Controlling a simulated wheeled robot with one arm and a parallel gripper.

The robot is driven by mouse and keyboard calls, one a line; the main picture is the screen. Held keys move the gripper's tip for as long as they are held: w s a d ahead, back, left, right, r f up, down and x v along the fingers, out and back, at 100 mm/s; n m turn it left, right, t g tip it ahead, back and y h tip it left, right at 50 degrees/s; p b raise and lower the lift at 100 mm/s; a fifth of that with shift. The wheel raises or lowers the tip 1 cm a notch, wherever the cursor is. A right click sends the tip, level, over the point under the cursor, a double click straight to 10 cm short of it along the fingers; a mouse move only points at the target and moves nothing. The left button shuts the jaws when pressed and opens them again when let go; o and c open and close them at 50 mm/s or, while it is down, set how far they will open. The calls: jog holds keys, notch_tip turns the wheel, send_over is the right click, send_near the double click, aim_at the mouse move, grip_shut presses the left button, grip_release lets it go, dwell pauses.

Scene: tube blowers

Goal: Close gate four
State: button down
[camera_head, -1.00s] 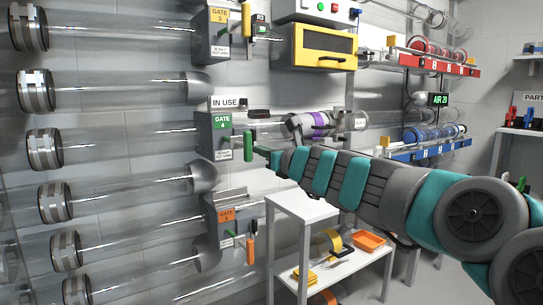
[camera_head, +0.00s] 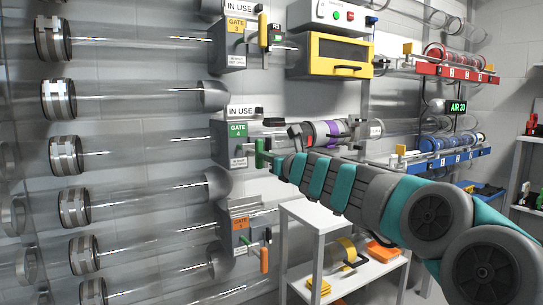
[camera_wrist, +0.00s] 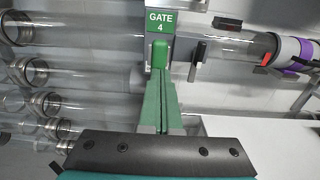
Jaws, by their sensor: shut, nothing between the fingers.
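The gate four box (camera_head: 237,130) has a green "GATE 4" label and an "IN USE" sign (camera_head: 240,112) above it. The label also shows at the top of the wrist view (camera_wrist: 160,21). Its green handle (camera_head: 259,152) hangs at the box's right side in the head view. In the wrist view the handle (camera_wrist: 159,60) stands just beyond my fingertips. My gripper (camera_wrist: 162,88) is shut and empty, with its green fingers together and pointing at the handle. I cannot tell whether they touch it. My gripper (camera_head: 276,161) is right beside the handle in the head view.
A carrier with a purple band (camera_head: 331,133) lies in the clear tube right of the gate. Gate three (camera_head: 237,42) with a yellow handle is above, and a gate with an orange handle (camera_head: 264,260) is below. A white shelf cart (camera_head: 318,218) stands beneath my arm.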

aim_at(255, 151)
jog(key=p+x, duration=0.3)
jog(key=x, duration=0.4)
jog(key=shift+r, duration=0.2)
jog(key=shift+s+d+r, duration=0.1)
jog(key=shift+d+r, duration=0.05)
jog(key=shift+r, duration=0.05)
jog(key=shift+f, duration=0.1)
